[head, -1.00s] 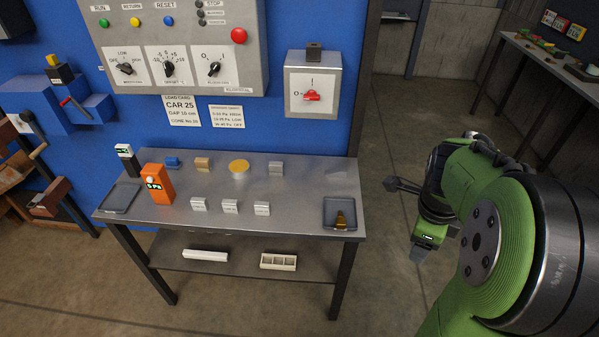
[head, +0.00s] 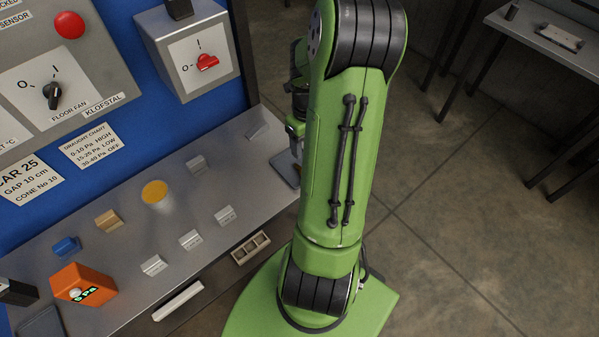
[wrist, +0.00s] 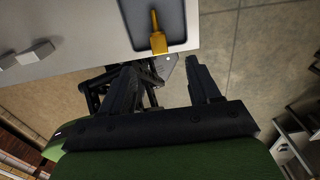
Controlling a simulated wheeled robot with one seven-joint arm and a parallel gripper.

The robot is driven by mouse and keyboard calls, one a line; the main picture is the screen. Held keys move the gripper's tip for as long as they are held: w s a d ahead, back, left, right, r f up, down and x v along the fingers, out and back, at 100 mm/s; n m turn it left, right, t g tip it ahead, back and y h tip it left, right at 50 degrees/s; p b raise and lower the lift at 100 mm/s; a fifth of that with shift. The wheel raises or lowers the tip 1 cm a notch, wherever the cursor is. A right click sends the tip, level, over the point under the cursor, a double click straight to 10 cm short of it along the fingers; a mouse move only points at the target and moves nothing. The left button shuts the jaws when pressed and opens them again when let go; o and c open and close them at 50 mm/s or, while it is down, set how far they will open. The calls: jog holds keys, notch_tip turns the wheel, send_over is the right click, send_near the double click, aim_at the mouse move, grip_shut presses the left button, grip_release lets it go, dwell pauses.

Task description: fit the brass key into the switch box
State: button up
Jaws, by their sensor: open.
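The brass key (wrist: 157,40) lies in a dark tray (wrist: 180,18) near the table edge in the wrist view, its wide end towards my gripper. My gripper (wrist: 161,65) is open and empty, its two fingers apart, just short of the key's wide end in the picture. In the head view my green arm hides the key and most of the gripper; only part of the tray (head: 284,170) shows. The grey switch box (head: 165,42) with a red rotary switch (head: 207,62) is on the blue wall above the table, with a dark block (head: 179,8) on top.
The metal table (head: 130,205) bears several small blocks, a yellow disc (head: 154,192) and an orange meter (head: 82,285). A grey control panel (head: 70,75) is left of the switch box. Another table (head: 560,45) stands far right. Open floor lies between.

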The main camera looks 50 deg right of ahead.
jog(key=f, duration=0.4)
jog(key=f+b, duration=0.1)
jog(key=shift+w+a+f, duration=0.15)
jog(key=shift+w+f, duration=0.1)
jog(key=shift+f, duration=0.15)
jog(key=f, duration=0.2)
jog(key=f+b, duration=0.1)
jog(key=f, duration=0.2)
jog(key=shift+s+a+f, duration=0.1)
jog(key=shift+s+f, duration=0.2)
jog(key=shift+r, duration=0.1)
grip_shut()
